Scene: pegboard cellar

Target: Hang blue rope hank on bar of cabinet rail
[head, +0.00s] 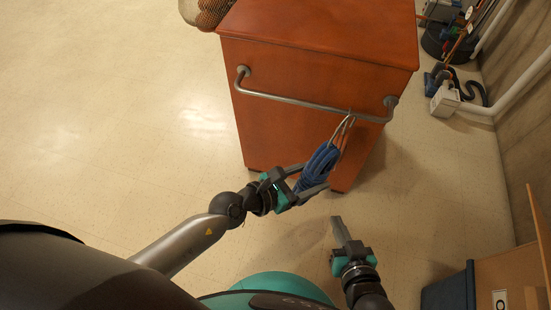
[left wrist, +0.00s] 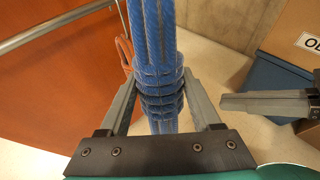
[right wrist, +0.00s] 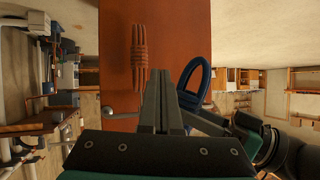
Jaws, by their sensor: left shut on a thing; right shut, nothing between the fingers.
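The cabinet rail (head: 300,101) is a grey bar across the front of the orange-brown cabinet (head: 315,50). My left gripper (head: 314,177) is shut around the wrapped middle of the blue rope hank (head: 322,160), below the bar's right part. In the left wrist view the hank (left wrist: 155,25) runs up between the fingers. The right wrist view shows a blue loop (right wrist: 190,82). My right gripper (head: 337,220) is shut and empty, below and right of the hank.
A reddish-brown rope hank (right wrist: 138,60) is against the cabinet front in the right wrist view. A white box and pipes (head: 446,99) line the right wall. Open floor (head: 110,110) lies left.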

